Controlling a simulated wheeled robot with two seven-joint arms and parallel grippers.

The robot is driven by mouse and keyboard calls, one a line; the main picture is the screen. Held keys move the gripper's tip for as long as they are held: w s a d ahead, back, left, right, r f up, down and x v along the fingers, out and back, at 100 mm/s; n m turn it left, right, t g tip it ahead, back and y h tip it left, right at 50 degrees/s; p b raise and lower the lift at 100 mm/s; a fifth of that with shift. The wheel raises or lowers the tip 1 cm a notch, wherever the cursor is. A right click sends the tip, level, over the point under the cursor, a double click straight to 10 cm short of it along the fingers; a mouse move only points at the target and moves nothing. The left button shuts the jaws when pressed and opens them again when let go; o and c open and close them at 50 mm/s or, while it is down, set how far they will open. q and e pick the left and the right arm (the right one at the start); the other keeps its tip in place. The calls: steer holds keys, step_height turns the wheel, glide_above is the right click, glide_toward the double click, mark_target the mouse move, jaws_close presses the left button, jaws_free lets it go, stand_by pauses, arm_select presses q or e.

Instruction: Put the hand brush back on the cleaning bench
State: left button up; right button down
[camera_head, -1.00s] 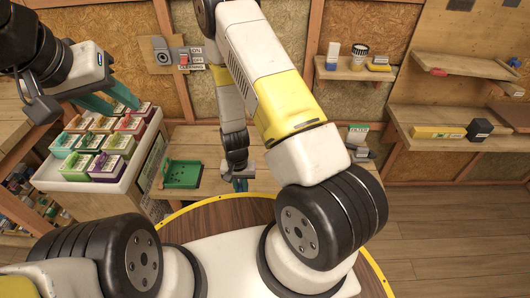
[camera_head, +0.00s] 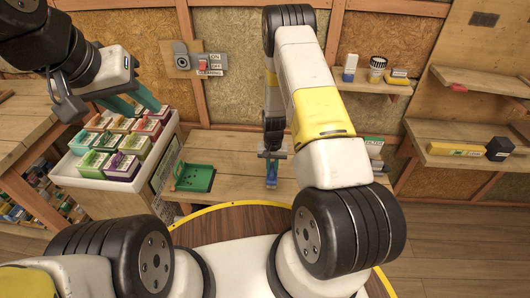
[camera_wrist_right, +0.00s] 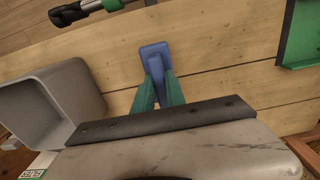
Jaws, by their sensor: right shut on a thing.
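The blue hand brush (camera_wrist_right: 154,57) is between the teal fingers of my right gripper (camera_wrist_right: 160,88), which is shut on it, in the right wrist view. In the head view my right gripper (camera_head: 271,172) points down over the wooden cleaning bench (camera_head: 235,155), with a little blue showing at its fingertips. The bench planks (camera_wrist_right: 215,60) fill much of the wrist view behind the brush. I cannot tell whether the brush touches the bench. My left gripper (camera_head: 133,104) is open and empty above a white tray of coloured boxes.
A green tray-like piece (camera_head: 195,178) lies on the bench left of my right gripper. A grey open container (camera_wrist_right: 45,110) stands beside the brush in the wrist view, with a dark-handled tool (camera_wrist_right: 90,12) nearby. The white tray (camera_head: 78,171) stands left of the bench.

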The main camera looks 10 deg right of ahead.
steer(key=shift+s+f, duration=0.1)
steer(key=shift+f, duration=1.35)
steer(key=shift+f, duration=0.1)
steer(key=c, duration=1.4)
jaws_free()
steer(key=shift+o, duration=0.2)
